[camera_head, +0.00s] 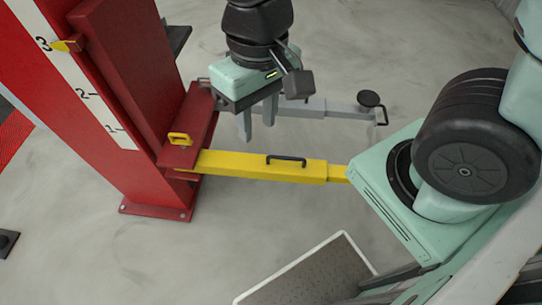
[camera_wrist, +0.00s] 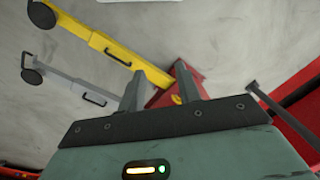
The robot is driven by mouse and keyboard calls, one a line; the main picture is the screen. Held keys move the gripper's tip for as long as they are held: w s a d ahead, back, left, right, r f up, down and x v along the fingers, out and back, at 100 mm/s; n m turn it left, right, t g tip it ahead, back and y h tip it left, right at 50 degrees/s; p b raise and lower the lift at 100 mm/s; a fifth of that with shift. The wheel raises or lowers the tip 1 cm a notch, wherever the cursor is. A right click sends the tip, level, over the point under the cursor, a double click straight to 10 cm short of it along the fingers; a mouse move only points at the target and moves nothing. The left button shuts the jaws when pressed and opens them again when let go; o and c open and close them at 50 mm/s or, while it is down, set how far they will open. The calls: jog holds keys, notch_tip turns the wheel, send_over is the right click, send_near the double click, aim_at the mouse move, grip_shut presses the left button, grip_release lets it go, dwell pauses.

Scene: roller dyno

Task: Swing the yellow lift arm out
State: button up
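The yellow lift arm (camera_head: 265,168) reaches right from the red carriage (camera_head: 201,116) on the post. A black handle (camera_head: 287,158) sits on its top, and its far end is hidden behind my own body. In the wrist view, the yellow arm (camera_wrist: 105,43) runs to the upper left and ends in a round black pad (camera_wrist: 42,15). My gripper (camera_head: 258,130) points down, beyond the yellow arm in the head view and left of the handle. Its fingers (camera_wrist: 160,73) are apart with nothing between them. I see no contact with the arm.
A grey lift arm (camera_head: 325,107) with a round black pad (camera_head: 368,98) lies behind the yellow one. The red post (camera_head: 85,95) with a number scale stands at left. A grey white-edged panel (camera_head: 310,275) is at the bottom. Floor right of the grey arm is clear.

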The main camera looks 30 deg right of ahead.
jog(key=w+d+f+m+g+b, duration=0.1)
jog(key=w+d+f+m+b, duration=0.2)
jog(key=w+d+f+m, duration=0.85)
jog(key=w+d+f+m+b, duration=0.45)
jog(key=f+m, duration=0.45)
jog(key=m, duration=0.8)
jog(key=shift+n+y, duration=0.25)
jog(key=shift+y, duration=0.05)
jog(key=s+f, duration=0.1)
jog(key=f, duration=0.4)
jog(key=a+f+b, duration=0.1)
jog(key=f, duration=0.5)
jog(key=s+f, duration=0.1)
jog(key=f, duration=0.4)
jog(key=shift+s+a+f, duration=0.25)
jog(key=shift+s, duration=0.1)
grip_shut()
